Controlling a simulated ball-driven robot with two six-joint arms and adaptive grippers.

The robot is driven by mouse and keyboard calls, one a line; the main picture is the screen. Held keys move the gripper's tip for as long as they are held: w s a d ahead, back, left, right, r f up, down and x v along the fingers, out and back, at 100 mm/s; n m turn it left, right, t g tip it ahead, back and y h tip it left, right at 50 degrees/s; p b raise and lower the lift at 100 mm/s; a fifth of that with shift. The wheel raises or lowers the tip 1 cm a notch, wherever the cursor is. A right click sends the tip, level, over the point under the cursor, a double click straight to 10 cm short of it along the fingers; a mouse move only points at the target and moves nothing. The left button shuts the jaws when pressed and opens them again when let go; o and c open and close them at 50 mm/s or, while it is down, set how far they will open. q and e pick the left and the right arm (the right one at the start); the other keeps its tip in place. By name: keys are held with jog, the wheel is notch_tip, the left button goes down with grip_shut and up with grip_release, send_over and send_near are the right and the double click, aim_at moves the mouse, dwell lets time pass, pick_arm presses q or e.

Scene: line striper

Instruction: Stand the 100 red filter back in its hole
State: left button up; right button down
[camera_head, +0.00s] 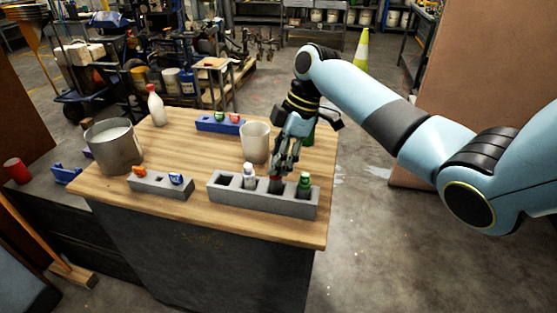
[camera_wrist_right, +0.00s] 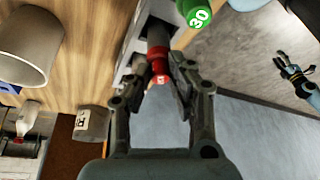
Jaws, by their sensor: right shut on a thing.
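In the head view this gripper (camera_head: 280,166) points down over the long grey rack (camera_head: 262,200), between a white-capped bottle (camera_head: 249,176) and a green-capped one (camera_head: 305,184). The filter's lower end is mostly hidden there, so I cannot tell how deep it sits. My left gripper (camera_wrist_right: 294,76) shows at the right of the wrist view, apparently open and empty.
A white cup (camera_head: 255,142) stands right behind the rack. A small grey rack (camera_head: 160,187), a metal pot (camera_head: 113,145), a white bottle (camera_head: 156,104) and a blue rack (camera_head: 219,124) are also on the wooden table (camera_head: 200,155). The rack's left hole is empty.

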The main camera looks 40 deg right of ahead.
jog(key=shift+f+b, duration=0.3)
jog(key=shift+f, duration=0.35)
jog(key=c, duration=0.8)
grip_release()
jog(key=shift+r, duration=0.1)
jog(key=p+v, duration=0.7)
dwell(0.5)
